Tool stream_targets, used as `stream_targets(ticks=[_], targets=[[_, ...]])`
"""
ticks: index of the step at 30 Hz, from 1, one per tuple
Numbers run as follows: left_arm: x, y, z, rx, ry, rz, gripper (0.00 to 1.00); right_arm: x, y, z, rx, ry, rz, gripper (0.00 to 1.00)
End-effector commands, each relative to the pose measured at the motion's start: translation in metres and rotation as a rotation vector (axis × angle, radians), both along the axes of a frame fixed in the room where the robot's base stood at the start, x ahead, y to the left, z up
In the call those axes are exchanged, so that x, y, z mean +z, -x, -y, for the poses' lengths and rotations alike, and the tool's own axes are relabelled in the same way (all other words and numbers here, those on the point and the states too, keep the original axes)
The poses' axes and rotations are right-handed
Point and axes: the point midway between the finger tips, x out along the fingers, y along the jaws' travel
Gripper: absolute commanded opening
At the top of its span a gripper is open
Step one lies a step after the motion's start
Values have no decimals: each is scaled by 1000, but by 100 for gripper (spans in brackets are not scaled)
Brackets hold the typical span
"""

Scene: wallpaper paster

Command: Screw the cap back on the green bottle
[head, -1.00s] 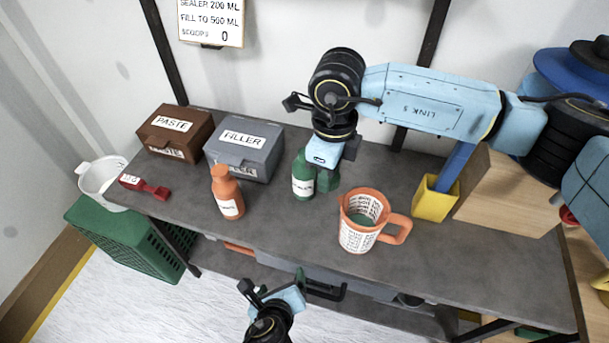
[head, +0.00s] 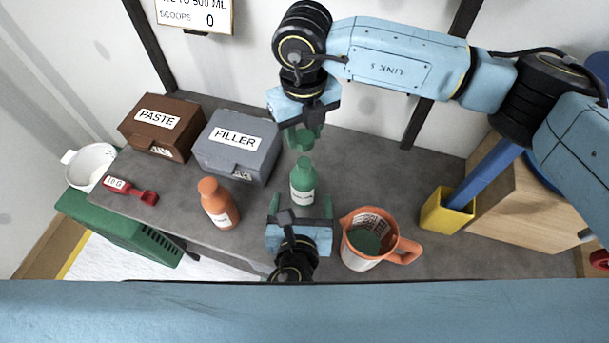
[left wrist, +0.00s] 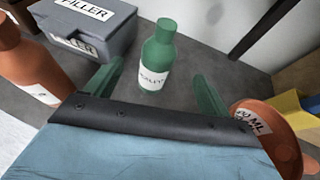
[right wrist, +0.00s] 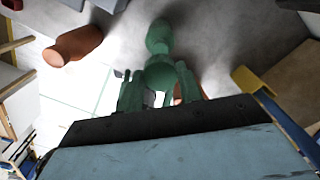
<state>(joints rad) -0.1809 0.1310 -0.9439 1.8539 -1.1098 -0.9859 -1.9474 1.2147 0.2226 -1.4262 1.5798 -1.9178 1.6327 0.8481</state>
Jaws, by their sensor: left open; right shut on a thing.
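The green bottle (head: 303,186) stands upright on the grey table, its narrow neck facing up; it also shows in the left wrist view (left wrist: 156,62). My right gripper (head: 302,132) is above the bottle, shut on a green cap (head: 303,142). The cap shows between the fingers in the right wrist view (right wrist: 160,75), with a gap between it and the bottle neck in the head view. My left gripper (head: 301,204) is open, low in front of the bottle. In the left wrist view the bottle stands beyond its two green fingers, which do not grip it.
An orange bottle (head: 218,204) stands left of my left gripper and an orange measuring jug (head: 362,262) stands right. The grey filler box (head: 236,150) and brown paste box (head: 158,130) are behind left. A yellow holder (head: 445,213) stands right. A red scoop (head: 130,190) lies left.

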Motion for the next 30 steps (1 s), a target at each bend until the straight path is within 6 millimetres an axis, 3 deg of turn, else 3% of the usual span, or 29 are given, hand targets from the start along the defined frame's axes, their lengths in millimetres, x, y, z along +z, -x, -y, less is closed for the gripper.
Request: stream_targets(ticks=[11,24,30], targets=[[-5,-11,0,1,0,1,82,0,0,0,1,0,0,15],[-34,-86,5,0,1,1,82,0,0,0,1,0,0,15],[-43,-105,5,1,1,0,82,0,0,0,1,0,0,15]])
